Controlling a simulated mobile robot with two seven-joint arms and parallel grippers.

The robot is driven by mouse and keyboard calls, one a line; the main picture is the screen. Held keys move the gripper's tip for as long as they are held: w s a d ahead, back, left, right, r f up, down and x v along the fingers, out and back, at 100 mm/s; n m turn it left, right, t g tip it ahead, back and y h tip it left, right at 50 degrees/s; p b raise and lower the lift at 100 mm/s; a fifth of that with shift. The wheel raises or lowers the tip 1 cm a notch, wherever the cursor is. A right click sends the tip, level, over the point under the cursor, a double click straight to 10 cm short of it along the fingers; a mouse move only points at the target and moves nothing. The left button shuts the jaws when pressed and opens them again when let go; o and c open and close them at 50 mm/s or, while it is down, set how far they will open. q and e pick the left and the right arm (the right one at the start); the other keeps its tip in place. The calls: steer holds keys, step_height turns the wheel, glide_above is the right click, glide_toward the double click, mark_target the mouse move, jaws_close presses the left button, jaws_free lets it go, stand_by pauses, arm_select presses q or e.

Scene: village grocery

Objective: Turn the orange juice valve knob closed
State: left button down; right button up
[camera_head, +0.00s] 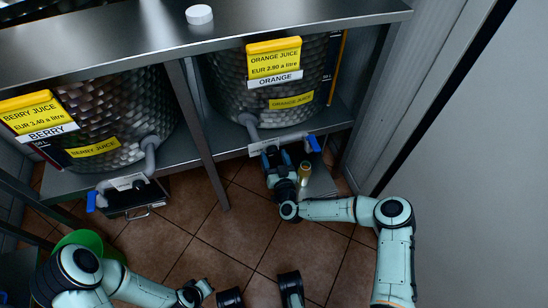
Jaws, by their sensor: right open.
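The orange juice tank (225,100) stands on a metal shelf under orange juice labels. Its grey outlet pipe leads down to a valve with a blue knob (313,143) on its right side. My right gripper (270,154) is open, just below the valve body and left of the knob. It partly hides the valve, and I cannot tell whether it touches it. The knob itself is not between the fingers. My left arm (135,290) lies low at the left, well away from the valve; its gripper's fingers cannot be made out clearly.
A berry juice tank (120,115) with its own blue-knobbed valve (95,201) stands at left, above a dark tray (137,199). A glass-like vessel (304,174) is beside my right gripper. A shelf post (200,140) divides the tanks. A green container (80,238) is lower left.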

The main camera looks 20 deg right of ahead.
steer(key=shift+w, duration=0.25)
steer(key=c, duration=1.1)
steer(key=shift+o, duration=0.2)
